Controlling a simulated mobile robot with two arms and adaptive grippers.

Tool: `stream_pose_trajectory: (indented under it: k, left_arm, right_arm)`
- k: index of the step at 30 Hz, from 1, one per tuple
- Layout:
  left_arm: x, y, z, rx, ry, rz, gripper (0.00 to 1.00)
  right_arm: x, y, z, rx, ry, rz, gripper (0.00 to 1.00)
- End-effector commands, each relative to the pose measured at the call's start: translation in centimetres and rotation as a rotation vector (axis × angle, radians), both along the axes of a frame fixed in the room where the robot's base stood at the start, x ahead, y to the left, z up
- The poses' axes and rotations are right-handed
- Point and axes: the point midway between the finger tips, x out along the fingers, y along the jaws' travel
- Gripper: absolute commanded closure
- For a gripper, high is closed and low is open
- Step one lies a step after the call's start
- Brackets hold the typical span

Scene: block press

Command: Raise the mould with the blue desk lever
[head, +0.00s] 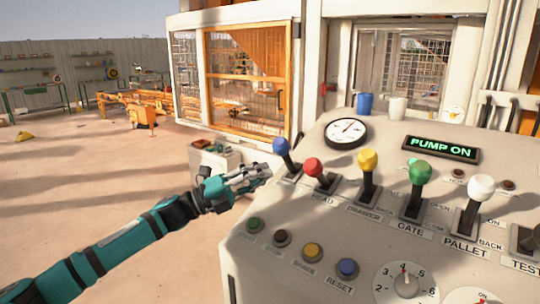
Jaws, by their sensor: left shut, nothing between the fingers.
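The blue desk lever (281,146) stands at the left end of the row of levers on the control desk (330,235). Its blue ball knob leans up and to the left. My left gripper (266,171) is shut and empty, just below and left of the blue knob, at the left edge of the desk. I cannot tell whether its fingertips touch the lever. No label for the blue lever is readable. I cannot make out the mould. My right gripper is not in view.
Red (313,166), yellow (368,160), green (420,171) and white (481,187) levers stand to the right. A gauge (345,131) and a "PUMP ON" display (441,149) sit behind them. An orange mesh gate (245,75) stands beyond; open floor lies left.

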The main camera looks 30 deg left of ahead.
Motion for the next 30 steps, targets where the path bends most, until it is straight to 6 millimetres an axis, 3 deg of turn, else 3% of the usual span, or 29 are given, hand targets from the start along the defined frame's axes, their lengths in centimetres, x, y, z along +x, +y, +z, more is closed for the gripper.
stream_pose_trajectory:
  k: [1, 9, 24, 30]
  left_arm:
    - [0.5, -0.5, 1.0, 0.000, -0.006, -0.001, 1.00]
    - [3.3, 0.1, 1.8, 0.000, -0.003, 0.002, 1.00]
    - [4.1, 0.2, 1.7, 0.001, -0.001, 0.000, 1.00]
    - [5.1, 0.1, 3.2, 0.000, -0.005, 0.000, 1.00]
  right_arm:
    - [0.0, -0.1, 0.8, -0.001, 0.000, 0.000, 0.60]
    - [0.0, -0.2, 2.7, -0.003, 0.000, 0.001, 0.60]
    - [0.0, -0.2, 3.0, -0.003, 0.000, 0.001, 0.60]
    - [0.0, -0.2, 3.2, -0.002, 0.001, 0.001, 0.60]
